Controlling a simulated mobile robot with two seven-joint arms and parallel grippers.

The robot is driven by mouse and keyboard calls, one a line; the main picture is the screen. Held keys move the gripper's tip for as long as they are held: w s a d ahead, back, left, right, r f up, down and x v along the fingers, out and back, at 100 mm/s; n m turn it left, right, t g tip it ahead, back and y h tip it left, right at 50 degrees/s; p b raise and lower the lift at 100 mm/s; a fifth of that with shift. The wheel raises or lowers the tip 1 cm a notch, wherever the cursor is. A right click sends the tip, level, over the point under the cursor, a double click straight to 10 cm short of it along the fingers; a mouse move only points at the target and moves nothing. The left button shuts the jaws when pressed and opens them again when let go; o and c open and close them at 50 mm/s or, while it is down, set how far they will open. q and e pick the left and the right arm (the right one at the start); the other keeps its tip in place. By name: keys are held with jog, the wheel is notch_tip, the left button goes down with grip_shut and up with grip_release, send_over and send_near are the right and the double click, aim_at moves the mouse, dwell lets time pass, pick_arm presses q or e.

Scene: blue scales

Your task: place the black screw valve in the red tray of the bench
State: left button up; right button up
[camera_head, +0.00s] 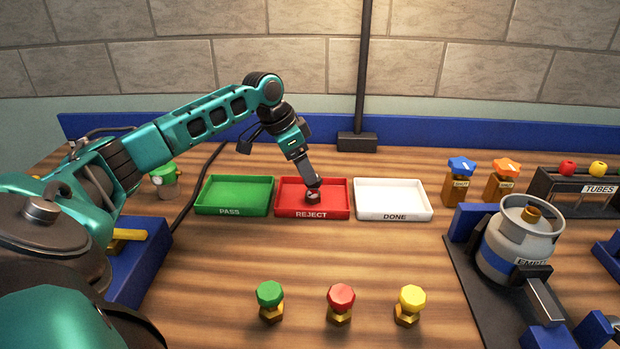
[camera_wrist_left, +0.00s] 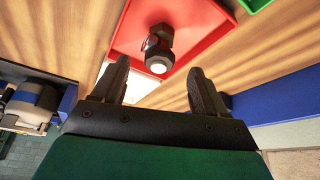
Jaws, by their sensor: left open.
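The red tray (camera_head: 334,210), labelled REJECT, stands in the middle of the bench between the green and white trays. The black screw valve (camera_head: 313,198) lies in the red tray, partly hidden by my left gripper in the head view. In the left wrist view the valve (camera_wrist_left: 157,45) shows dark with a pale round end, on the floor of the red tray (camera_wrist_left: 205,25). My left gripper (camera_head: 313,184) is right above the valve. In the left wrist view its two fingers (camera_wrist_left: 160,85) stand apart, with nothing between them and the valve beyond their tips. My right gripper is not in view.
The green PASS tray (camera_head: 235,208) and white DONE tray (camera_head: 394,213) flank the red tray. Green (camera_head: 270,296), red (camera_head: 341,297) and yellow (camera_head: 411,299) knobs stand in front. A black post (camera_head: 358,140) stands behind.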

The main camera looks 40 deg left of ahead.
pick_arm(q)
jog(key=v, duration=0.5)
jog(key=shift+r, duration=0.15)
jog(key=shift+s, duration=0.1)
dwell(0.3)
